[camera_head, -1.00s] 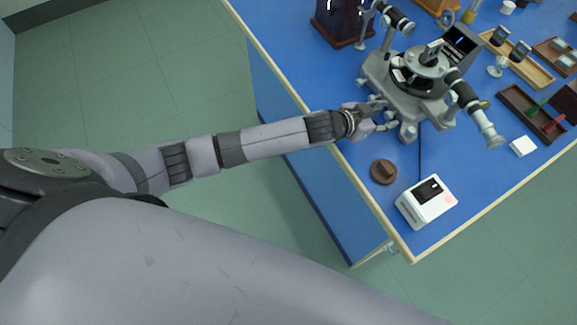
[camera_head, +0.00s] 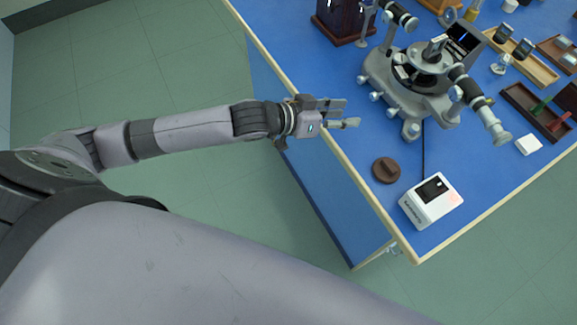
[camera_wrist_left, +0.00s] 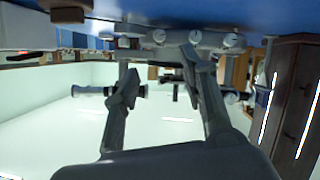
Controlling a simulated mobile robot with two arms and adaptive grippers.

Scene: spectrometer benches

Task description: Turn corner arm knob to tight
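The grey spectrometer (camera_head: 425,85) stands on the blue bench with a black round centre and two telescope tubes. Several small silver knobs stick out along its base on the side facing my left arm, among them one at the middle (camera_head: 376,96) and one nearer the front (camera_head: 391,113). I cannot tell which is the corner arm knob or how tight it is. My left gripper (camera_head: 350,113) is open and empty, left of the knobs and apart from them, over the bench edge. In the left wrist view, the knobs (camera_wrist_left: 194,37) show beyond the spread fingers (camera_wrist_left: 160,75). My right gripper is out of view.
A brown round block (camera_head: 386,169) and a white box with a dark display (camera_head: 431,200) sit near the front corner. A dark wooden cabinet (camera_head: 343,20) stands at the back left. Wooden trays (camera_head: 521,58) lie right. Green floor is clear left of the bench.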

